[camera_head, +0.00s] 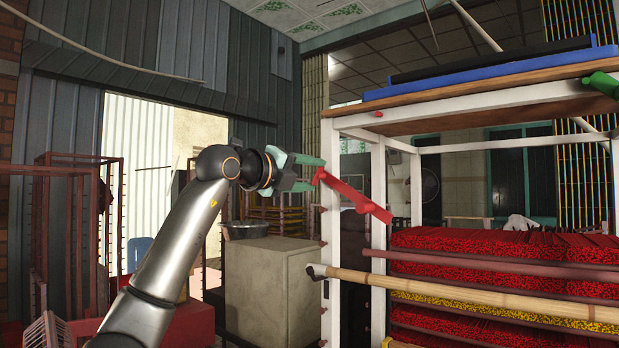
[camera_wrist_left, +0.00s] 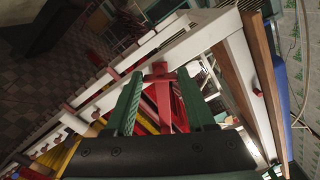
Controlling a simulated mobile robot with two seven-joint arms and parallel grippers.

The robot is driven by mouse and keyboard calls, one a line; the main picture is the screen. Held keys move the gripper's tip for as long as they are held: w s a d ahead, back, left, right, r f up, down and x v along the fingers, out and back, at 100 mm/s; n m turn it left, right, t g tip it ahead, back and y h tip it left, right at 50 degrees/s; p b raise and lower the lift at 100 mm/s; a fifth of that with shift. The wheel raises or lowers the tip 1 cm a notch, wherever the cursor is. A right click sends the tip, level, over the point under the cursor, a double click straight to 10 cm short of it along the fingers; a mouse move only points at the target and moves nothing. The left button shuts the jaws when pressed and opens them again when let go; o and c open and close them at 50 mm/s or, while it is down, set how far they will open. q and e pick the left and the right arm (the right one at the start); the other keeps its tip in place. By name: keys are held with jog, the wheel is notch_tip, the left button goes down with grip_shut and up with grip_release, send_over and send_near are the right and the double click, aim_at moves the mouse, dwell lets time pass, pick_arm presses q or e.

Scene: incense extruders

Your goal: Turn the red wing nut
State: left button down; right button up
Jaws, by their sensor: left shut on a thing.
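The red wing nut (camera_head: 352,196) is a long flat red piece at the front left post of the white rack (camera_head: 331,240). It slants down to the right in the head view. My left gripper (camera_head: 317,171) comes in from the left with green fingers and is shut on its upper left end. In the left wrist view, the red wing nut (camera_wrist_left: 160,72) shows between the two green fingers of my left gripper (camera_wrist_left: 160,85), against a white beam. The fingers hide part of it.
Red incense bundles (camera_head: 500,244) fill the rack behind a bamboo pole (camera_head: 460,286) that juts out to the left. A green piece (camera_head: 602,84) sits at the upper right below a blue tray (camera_head: 490,73). A beige cabinet (camera_head: 272,290) stands behind my left arm.

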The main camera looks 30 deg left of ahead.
pick_arm(q)
jog(key=shift+a+n+b, duration=0.1)
jog(key=shift+n+b, duration=0.3)
jog(key=shift+n, duration=3.3)
jog(key=shift+f, duration=0.1)
jog(key=shift+c, duration=1.2)
grip_release()
jog(key=s+b, duration=0.2)
jog(key=s, duration=1)
jog(key=shift+s+a+b, duration=0.3)
jog(key=shift+a, duration=0.15)
